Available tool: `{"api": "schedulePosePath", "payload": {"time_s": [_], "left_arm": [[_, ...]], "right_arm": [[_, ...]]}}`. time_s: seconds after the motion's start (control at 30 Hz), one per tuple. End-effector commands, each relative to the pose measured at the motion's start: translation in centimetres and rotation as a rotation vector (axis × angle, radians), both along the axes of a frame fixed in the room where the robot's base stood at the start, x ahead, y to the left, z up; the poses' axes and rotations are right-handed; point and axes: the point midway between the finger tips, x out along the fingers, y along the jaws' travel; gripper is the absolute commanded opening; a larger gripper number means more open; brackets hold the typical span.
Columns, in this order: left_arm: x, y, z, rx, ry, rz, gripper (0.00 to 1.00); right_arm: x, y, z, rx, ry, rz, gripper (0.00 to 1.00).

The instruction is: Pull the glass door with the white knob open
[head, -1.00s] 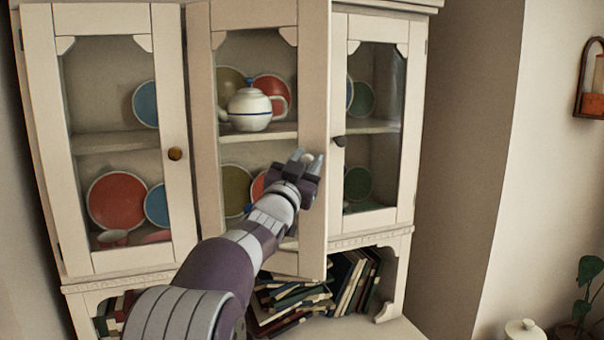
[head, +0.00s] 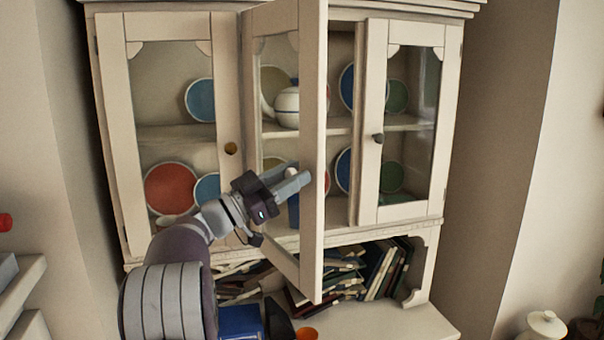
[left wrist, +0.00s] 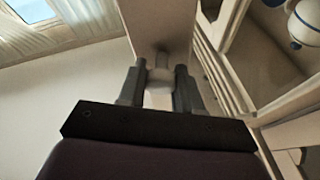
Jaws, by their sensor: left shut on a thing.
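The middle glass door (head: 313,150) of the cream cabinet stands swung outward, hinged on its left side. Its white knob (head: 291,172) is mostly covered by my left gripper (head: 292,184) in the head view. In the left wrist view the round white knob (left wrist: 161,75) sits between the two fingers of my left gripper (left wrist: 160,92), which are shut on it. The door (left wrist: 158,28) rises just beyond the fingertips. A gap between the door's free edge and the right door shows plates inside. My right gripper is not in view.
The left door (head: 225,110) with a brown knob and the right door (head: 372,130) with a dark knob are shut. A white teapot (head: 287,108) stands on the shelf. Books (head: 385,265) lean below. A white jar (head: 543,325) stands at the lower right.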

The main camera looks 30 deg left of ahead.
Motion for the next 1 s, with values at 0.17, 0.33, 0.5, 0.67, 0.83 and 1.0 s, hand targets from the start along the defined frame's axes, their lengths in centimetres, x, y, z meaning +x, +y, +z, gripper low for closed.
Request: {"api": "schedulePosePath", "payload": {"time_s": [0.17, 0.33, 0.5, 0.67, 0.83, 1.0], "left_arm": [[-0.3, 0.1, 0.3, 0.0, -0.006, -0.011, 0.0], [-0.4, 0.1, 0.3, 0.001, -0.007, -0.011, 0.0], [-0.3, 0.1, 0.4, 0.001, -0.007, -0.011, 0.47], [-0.3, 0.2, 0.2, 0.0, -0.005, -0.01, 0.59], [-0.4, 0.2, 0.1, 0.0, -0.004, -0.01, 0.59], [-2.4, 1.5, -1.5, 0.003, -0.004, -0.006, 0.59]], "right_arm": [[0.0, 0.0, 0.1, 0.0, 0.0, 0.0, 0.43], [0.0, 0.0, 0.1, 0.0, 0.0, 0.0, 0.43], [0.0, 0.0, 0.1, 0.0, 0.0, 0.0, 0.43], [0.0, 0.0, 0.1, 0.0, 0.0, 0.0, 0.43], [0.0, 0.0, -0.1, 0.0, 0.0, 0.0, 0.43], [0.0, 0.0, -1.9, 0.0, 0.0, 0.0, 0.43]]}}
